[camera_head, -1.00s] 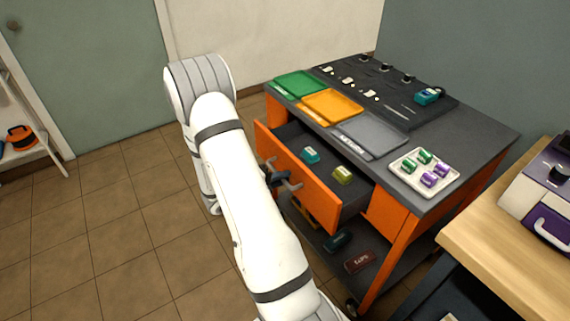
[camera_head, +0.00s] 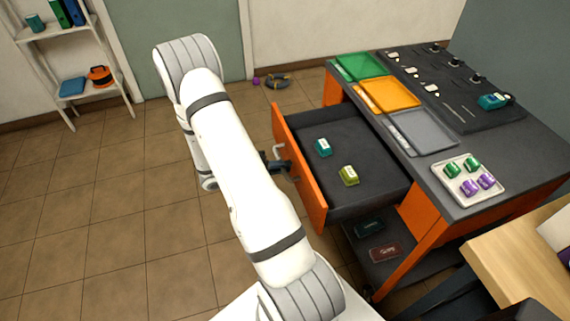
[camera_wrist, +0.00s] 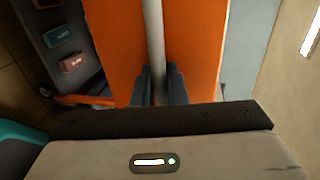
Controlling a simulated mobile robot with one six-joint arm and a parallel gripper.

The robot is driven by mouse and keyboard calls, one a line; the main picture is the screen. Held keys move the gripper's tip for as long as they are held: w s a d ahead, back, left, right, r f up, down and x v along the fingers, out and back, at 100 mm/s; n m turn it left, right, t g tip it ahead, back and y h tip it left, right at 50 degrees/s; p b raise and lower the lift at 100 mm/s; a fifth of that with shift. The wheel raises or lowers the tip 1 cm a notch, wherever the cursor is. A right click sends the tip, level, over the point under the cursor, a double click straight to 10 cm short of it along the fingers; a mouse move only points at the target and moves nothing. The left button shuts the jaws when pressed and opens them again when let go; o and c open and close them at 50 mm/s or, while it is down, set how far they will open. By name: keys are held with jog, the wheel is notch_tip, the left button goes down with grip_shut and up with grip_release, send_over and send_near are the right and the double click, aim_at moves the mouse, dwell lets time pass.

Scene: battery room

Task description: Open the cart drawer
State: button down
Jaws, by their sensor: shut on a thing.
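The cart drawer (camera_head: 375,186) is pulled well out of the cart (camera_head: 520,150), with its orange front (camera_head: 298,165) facing my arm. A teal battery (camera_head: 323,147) and an olive battery (camera_head: 349,175) lie inside it. My gripper (camera_head: 277,163) is at the drawer front, partly hidden behind my arm. In the wrist view my gripper (camera_wrist: 160,88) has its two dark fingers shut on the grey bar handle (camera_wrist: 154,40), in front of the orange panel. The far end of the handle also shows in the head view (camera_head: 279,149).
On the cart top are green (camera_head: 358,66), orange (camera_head: 388,95) and grey (camera_head: 424,132) trays, and a white tray (camera_head: 463,190) with green and purple batteries. A wooden table (camera_head: 510,260) stands at the lower right. Floor left of my arm is clear.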

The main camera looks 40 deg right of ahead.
jog(key=shift+d, duration=0.1)
jog(key=c, duration=1.8)
grip_release()
jog(key=shift+d+f, duration=0.1)
jog(key=v, duration=0.8)
